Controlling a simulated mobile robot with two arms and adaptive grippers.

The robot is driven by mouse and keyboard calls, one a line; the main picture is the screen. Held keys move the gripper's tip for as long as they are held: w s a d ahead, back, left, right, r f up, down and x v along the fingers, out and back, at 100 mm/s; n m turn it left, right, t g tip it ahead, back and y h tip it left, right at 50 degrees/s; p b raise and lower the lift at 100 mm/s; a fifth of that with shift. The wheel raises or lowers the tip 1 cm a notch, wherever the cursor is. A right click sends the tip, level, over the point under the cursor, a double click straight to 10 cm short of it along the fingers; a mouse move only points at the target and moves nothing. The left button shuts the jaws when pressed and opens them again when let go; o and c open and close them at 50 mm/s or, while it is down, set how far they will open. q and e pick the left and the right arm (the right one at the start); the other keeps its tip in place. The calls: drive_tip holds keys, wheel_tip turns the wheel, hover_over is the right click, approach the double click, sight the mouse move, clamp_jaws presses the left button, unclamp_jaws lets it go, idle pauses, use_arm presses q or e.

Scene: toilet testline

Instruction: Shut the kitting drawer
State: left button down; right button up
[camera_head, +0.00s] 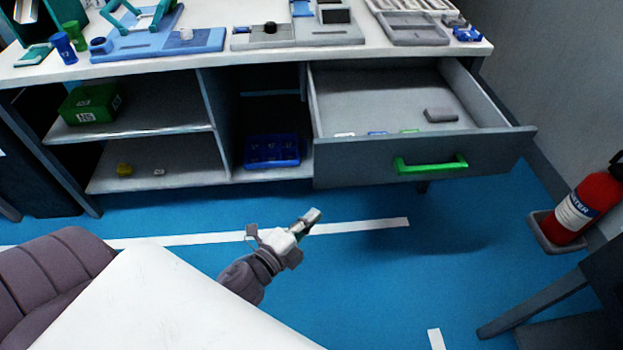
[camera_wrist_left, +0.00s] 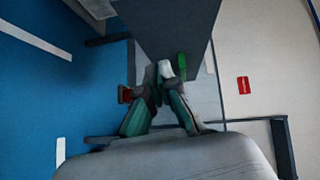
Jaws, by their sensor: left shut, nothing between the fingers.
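The kitting drawer (camera_head: 350,165) is a dark grey drawer under the right end of the workbench, and it stands pulled out. Its green handle (camera_head: 431,165) runs across the front panel. Inside lie a grey block (camera_head: 441,115) and several small items along the front wall. My left gripper (camera_head: 313,215) is shut and empty, in front of and below the drawer, left of the handle and apart from it. In the left wrist view the shut fingertips (camera_wrist_left: 163,72) show before the dark drawer front (camera_wrist_left: 172,30), with the green handle (camera_wrist_left: 182,66) just right of them. My right gripper is not in view.
The white bench top (camera_head: 200,62) holds trays and fixtures. Open shelves left of the drawer hold a green box (camera_head: 90,103) and a blue bin (camera_head: 272,151). A red fire extinguisher (camera_head: 588,205) stands at the right. The blue floor before the drawer is clear.

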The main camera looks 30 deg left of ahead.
use_arm(q)
wheel_tip(320, 180, up, 4)
drive_tip(key=f+m+t, duration=0.1)
drive_tip(key=p, duration=0.1)
approach(344, 161)
drive_tip(key=w+d, duration=0.3)
drive_tip(key=shift+w+a+r, duration=0.1)
drive_tip(key=shift+w+a, duration=0.2)
drive_tip(key=shift+w, duration=0.25)
drive_tip(key=shift+w+a, duration=0.3)
drive_tip(key=shift+w, duration=0.25)
drive_tip(key=shift+w+a, duration=0.4)
drive_tip(key=shift+w, duration=0.05)
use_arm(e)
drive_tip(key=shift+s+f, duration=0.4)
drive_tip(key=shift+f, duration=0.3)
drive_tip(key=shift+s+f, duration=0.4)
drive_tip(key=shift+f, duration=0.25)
